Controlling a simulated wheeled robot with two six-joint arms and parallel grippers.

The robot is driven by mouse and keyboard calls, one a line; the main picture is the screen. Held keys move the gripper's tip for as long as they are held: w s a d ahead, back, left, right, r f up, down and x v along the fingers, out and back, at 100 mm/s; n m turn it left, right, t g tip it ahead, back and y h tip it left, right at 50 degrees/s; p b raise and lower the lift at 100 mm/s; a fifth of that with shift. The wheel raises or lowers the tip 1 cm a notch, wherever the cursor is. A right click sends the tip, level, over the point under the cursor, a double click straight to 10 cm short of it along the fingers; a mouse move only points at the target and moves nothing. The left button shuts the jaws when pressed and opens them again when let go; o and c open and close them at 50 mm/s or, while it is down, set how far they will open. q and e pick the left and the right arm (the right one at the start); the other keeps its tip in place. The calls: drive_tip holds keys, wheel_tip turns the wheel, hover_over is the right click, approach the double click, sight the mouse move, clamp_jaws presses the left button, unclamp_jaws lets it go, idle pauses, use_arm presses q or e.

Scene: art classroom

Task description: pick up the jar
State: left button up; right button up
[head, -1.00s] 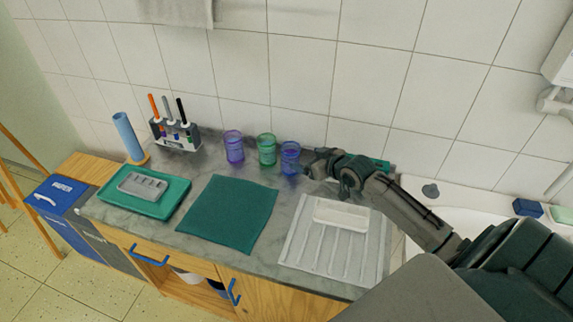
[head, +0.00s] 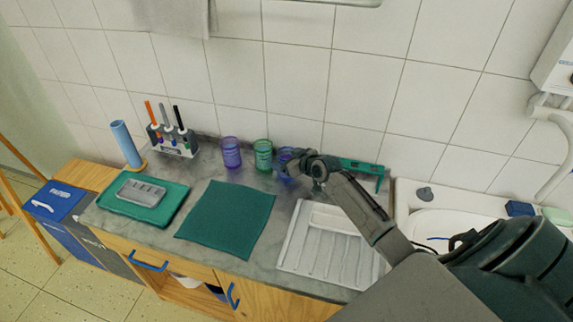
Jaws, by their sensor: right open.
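Three see-through jars stand in a row at the back of the grey counter: a purple jar (head: 231,152), a green jar (head: 263,155) and a blue jar (head: 285,155). My right gripper (head: 290,169) is open at the blue jar, on its right side. It covers part of that jar, and I cannot tell whether the fingers touch it or are around it. My left gripper is not in view.
A teal mat (head: 226,221) lies in front of the jars. A white divided tray (head: 300,262) is at right. A teal tray (head: 174,203) holding a grey palette, a pen rack (head: 172,148) and a blue roll (head: 126,145) are at left. A sink (head: 452,226) is at right.

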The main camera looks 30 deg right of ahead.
drive_tip(key=shift+w+f, duration=0.1)
drive_tip(key=shift+w, duration=0.05)
drive_tip(key=c, duration=1.2)
